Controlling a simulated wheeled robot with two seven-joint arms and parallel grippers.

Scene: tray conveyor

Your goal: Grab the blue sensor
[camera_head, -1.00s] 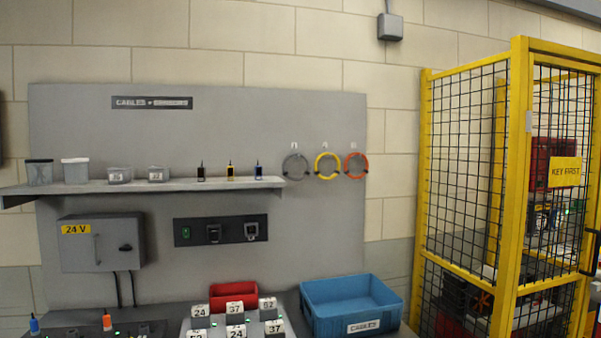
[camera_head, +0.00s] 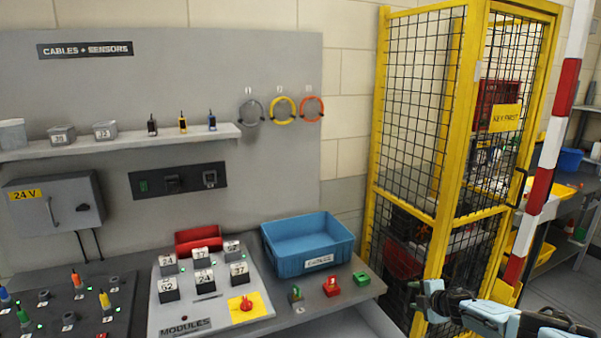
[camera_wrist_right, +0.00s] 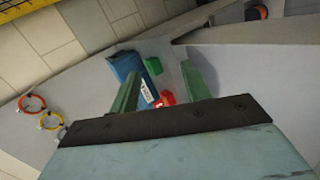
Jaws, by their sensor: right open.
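The blue sensor (camera_head: 212,122) stands upright near the right end of the wall shelf, in a row with a yellow sensor (camera_head: 183,123) and a black sensor (camera_head: 152,126) to its left. I cannot make it out in the right wrist view. My right gripper (camera_head: 422,300) is at the lower right of the head view, in front of the yellow cage, well below and to the right of the blue sensor. In the right wrist view my right gripper's two fingers (camera_wrist_right: 160,68) are apart, with nothing held between them. My left gripper is not in view.
The shelf (camera_head: 120,143) also holds grey containers. Below are the blue cables bin (camera_head: 308,268), a red bin (camera_head: 198,238), a modules panel and small red and green parts. The yellow mesh cage (camera_head: 449,150) and a red-white post (camera_head: 545,165) stand at right. Cable loops hang beside the shelf.

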